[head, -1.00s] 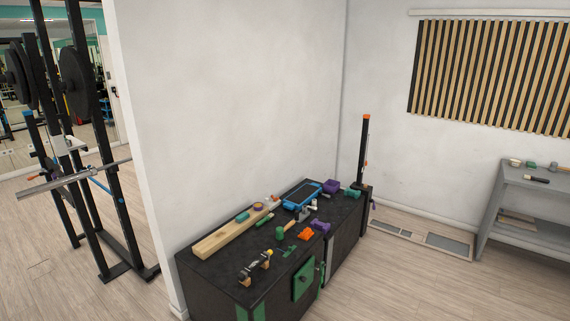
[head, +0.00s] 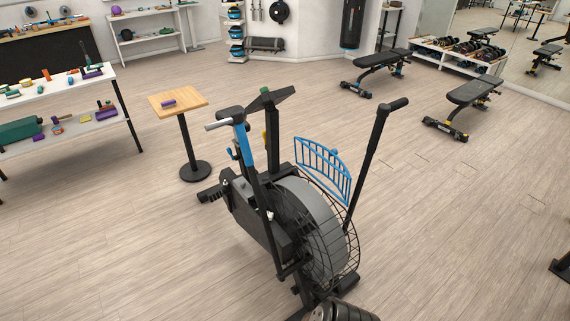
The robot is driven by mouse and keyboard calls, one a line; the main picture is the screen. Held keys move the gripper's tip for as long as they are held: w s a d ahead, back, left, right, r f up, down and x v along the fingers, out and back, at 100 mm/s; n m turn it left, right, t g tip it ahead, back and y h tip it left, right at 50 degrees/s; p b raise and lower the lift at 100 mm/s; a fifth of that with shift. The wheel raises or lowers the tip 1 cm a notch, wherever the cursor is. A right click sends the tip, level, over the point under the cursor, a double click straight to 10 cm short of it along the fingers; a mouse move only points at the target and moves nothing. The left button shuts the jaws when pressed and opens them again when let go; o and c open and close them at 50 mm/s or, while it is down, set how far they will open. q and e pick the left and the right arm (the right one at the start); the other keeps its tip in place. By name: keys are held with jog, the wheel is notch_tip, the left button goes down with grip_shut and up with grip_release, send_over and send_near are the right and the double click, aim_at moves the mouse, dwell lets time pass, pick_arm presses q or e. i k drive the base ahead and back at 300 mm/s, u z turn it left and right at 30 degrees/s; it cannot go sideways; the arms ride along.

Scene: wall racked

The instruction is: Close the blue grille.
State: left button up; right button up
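The blue grille (head: 324,170) is a curved panel of blue bars on the exercise bike (head: 255,215) in the middle of the head view. It stands at the upper right of the bike's round black wire fan cage (head: 345,262). It sticks up and away from the cage, so it looks swung open. A small blue knob shows at its upper edge. Behind the cage wires is a grey fan drum (head: 318,225). Neither of my grippers is in view.
A small wooden-topped table (head: 190,101) stands left of the bike. A white shelf table (head: 55,90) with many small items is at far left. Two benches (head: 385,62) stand at the back right. Dark rounded shapes cross the bottom edge.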

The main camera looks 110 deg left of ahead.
aim_at(333, 152)
jog(key=u, duration=1.75)
jog(key=i, duration=2.2)
jog(key=u, duration=3.5)
jog(key=i, duration=0.5)
jog(key=z, duration=0.85)
